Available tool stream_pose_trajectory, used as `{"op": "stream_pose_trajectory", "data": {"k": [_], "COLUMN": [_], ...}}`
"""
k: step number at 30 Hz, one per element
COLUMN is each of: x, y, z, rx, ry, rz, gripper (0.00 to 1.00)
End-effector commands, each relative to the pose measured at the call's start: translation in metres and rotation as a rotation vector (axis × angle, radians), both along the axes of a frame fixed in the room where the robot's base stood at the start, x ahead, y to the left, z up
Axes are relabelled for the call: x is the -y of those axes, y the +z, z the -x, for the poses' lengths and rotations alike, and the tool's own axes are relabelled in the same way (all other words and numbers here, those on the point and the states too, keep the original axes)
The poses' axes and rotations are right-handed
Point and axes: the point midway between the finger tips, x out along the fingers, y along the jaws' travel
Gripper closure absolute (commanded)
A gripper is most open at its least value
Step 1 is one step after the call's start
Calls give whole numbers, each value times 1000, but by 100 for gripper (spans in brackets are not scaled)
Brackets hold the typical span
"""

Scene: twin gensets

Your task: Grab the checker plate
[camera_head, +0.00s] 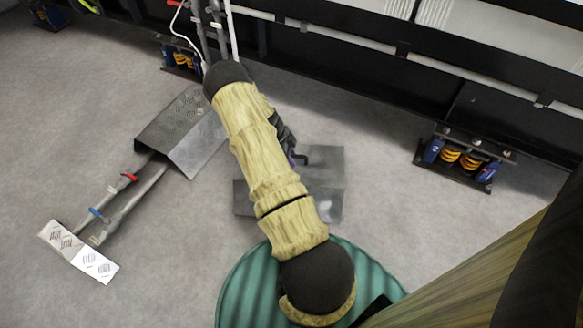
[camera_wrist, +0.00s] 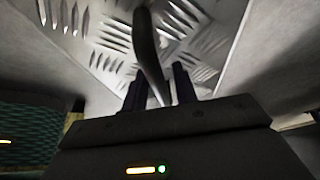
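The checker plate (camera_head: 325,182) is a grey metal sheet with a bend across it, lying low at the floor right of my arm. My arm hides its left middle part. In the wrist view the raised tread pattern of the plate (camera_wrist: 211,43) fills the top, close ahead. A dark curved handle (camera_wrist: 149,45) rises from it and runs down between my two dark fingers. My gripper (camera_wrist: 160,92) appears shut on this handle, with almost no gap beside it. In the head view my gripper (camera_head: 290,150) is mostly hidden behind my arm.
Another bent grey plate (camera_head: 185,130) lies left, over pipes with red and blue levers (camera_head: 115,198). A white label board (camera_head: 78,252) is at lower left. Spring mounts (camera_head: 460,158) stand under a black frame on the right. Grey floor is clear between.

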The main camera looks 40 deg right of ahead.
Motion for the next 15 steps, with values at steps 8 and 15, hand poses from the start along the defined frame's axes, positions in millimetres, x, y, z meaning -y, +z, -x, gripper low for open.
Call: {"op": "stream_pose_trajectory", "data": {"k": [8, 15], "x": [0, 0], "y": [0, 0], "z": [0, 0], "rx": [1, 1], "ry": [0, 0], "rz": [1, 1], "gripper": [100, 100]}}
